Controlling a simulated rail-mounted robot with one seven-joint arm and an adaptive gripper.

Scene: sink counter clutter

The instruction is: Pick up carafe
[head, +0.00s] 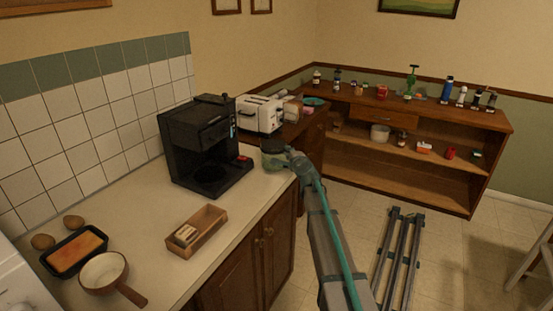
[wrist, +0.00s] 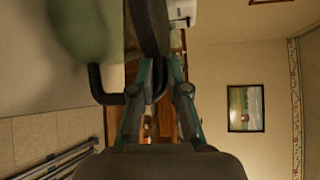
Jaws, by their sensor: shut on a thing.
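The carafe (head: 271,146) shows in the head view as a small dark-topped vessel beside the coffee maker, at the counter's right end. My gripper (head: 292,158) reaches it from the right and is shut on its handle. In the wrist view, my gripper (wrist: 158,88) closes around the black handle (wrist: 98,84), and the carafe's blurred greenish body (wrist: 82,28) is at the upper left. The fingers hide part of the handle. I cannot tell whether the carafe's base touches the counter. The black coffee maker (head: 190,140) stands left of it, its bay empty.
A white toaster (head: 258,114) stands behind the carafe. On the counter (head: 160,235) are a wooden box (head: 208,222), a pan (head: 101,272), a loaf dish (head: 75,250) and two brown round items (head: 43,241). A shelf unit (head: 420,120) with bottles stands at the back right.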

